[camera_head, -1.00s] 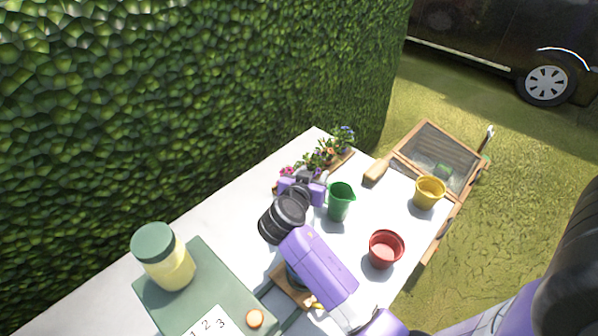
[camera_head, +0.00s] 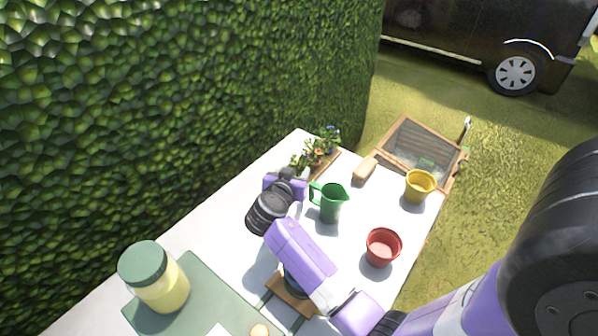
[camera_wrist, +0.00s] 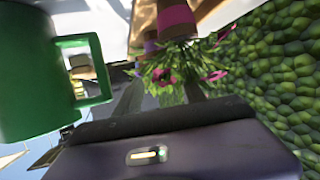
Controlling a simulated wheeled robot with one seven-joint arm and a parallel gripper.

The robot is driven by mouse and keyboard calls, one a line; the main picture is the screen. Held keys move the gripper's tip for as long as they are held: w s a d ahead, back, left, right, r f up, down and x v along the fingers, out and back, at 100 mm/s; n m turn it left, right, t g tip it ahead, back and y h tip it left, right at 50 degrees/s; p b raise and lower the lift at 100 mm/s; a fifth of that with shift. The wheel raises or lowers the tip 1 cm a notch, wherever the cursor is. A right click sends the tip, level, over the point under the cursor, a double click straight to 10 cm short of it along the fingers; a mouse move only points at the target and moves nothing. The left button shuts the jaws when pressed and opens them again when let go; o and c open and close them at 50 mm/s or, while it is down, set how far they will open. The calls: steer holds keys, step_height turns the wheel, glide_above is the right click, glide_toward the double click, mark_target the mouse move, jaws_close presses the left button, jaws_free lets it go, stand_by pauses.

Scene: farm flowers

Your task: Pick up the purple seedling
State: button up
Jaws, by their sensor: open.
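A row of small flowering seedlings (camera_head: 318,154) stands at the far end of the white table, by the hedge. Blue-purple flowers (camera_head: 333,132) show at its far end, with orange ones nearer. My gripper (camera_head: 286,186) is open at the near end of the row and hides part of it. In the wrist view, a leafy plant with pink-magenta flowers (camera_wrist: 166,76) is just ahead of my gripper, apparently near the fingers. Its stem and base are unclear, and I cannot tell whether it is the purple seedling.
A green jug (camera_head: 333,204) stands close right of my gripper; its handle (camera_wrist: 92,70) looms in the wrist view. The hedge (camera_head: 200,100) borders the left; a jar (camera_head: 155,278) stands nearer.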

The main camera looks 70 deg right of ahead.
mark_target(298, 167)
steer(key=shift+x, duration=1.7)
jaws_close()
